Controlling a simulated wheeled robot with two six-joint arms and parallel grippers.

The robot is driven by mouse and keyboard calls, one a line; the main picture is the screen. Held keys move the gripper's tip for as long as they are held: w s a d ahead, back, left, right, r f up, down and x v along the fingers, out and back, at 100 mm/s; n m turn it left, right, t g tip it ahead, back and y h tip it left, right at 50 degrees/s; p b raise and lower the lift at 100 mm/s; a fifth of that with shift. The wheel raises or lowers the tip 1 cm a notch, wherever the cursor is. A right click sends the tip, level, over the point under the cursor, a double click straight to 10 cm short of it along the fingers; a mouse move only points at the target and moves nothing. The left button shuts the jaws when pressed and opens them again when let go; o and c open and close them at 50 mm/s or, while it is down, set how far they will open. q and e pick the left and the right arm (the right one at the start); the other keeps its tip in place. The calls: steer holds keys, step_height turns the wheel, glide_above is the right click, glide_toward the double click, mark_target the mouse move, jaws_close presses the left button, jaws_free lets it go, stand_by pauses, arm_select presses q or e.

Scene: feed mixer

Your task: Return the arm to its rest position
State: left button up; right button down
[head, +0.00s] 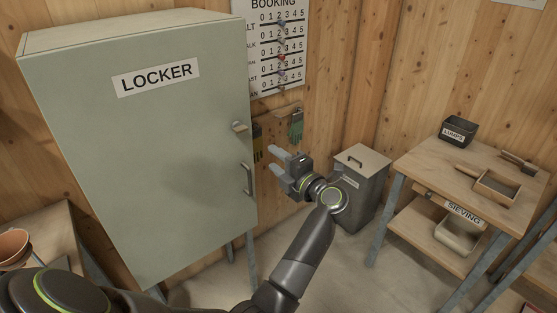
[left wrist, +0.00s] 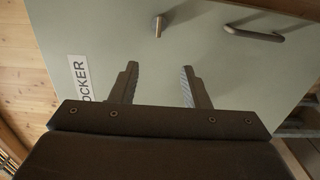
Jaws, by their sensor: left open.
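My left arm reaches up from the bottom of the head view. My left gripper (head: 277,168) is open and empty, in front of the right edge of the locker (head: 150,150). In the left wrist view its two fingers (left wrist: 157,85) stand apart with nothing between them. The locker door is shut. Its round knob (head: 239,127) and its bar handle (head: 247,180) are on the door's right side, left of the gripper. The knob (left wrist: 159,25) and handle (left wrist: 254,35) also show in the left wrist view, beyond the fingertips and apart from them. My right gripper is not in view.
A lidded grey bin (head: 362,185) stands behind the left gripper. A sieving table (head: 450,165) with a lumps box (head: 458,130) and a tray (head: 497,189) is at the right. A booking board (head: 276,45) and green gloves (head: 296,125) hang on the wall. A bowl (head: 13,246) stands at far left.

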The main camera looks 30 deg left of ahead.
arm_select(q)
steer(key=shift+f, duration=0.1)
step_height(320, 180, down, 17)
steer(key=m+t+h, duration=0.4)
steer(key=m+t, duration=0.6)
steer(key=m, duration=0.5)
steer(key=s+d+f+m+g+h, duration=0.15)
steer(key=s+f+m+h, duration=0.35)
steer(key=f, duration=0.7)
steer(key=s+d+f+m+g+h, duration=0.15)
steer(key=s+f+m+h, duration=0.4)
steer(key=f, duration=0.65)
steer(key=s+a+f+m+g, duration=0.1)
steer(key=s+f+g, duration=0.3)
steer(key=s, duration=1)
steer(key=s+f+m+g, duration=0.2)
steer(key=s+f+g, duration=0.2)
steer(key=s+f, duration=0.6)
steer(key=s+a+f+m+g+h, duration=0.1)
steer(key=s+f+g, duration=0.3)
steer(key=s, duration=1.3)
step_height(320, 180, down, 3)
steer(key=shift+s+a+f+m+g, duration=0.15)
steer(key=shift+s+a+m+g, duration=0.2)
steer(key=shift+m, duration=0.4)
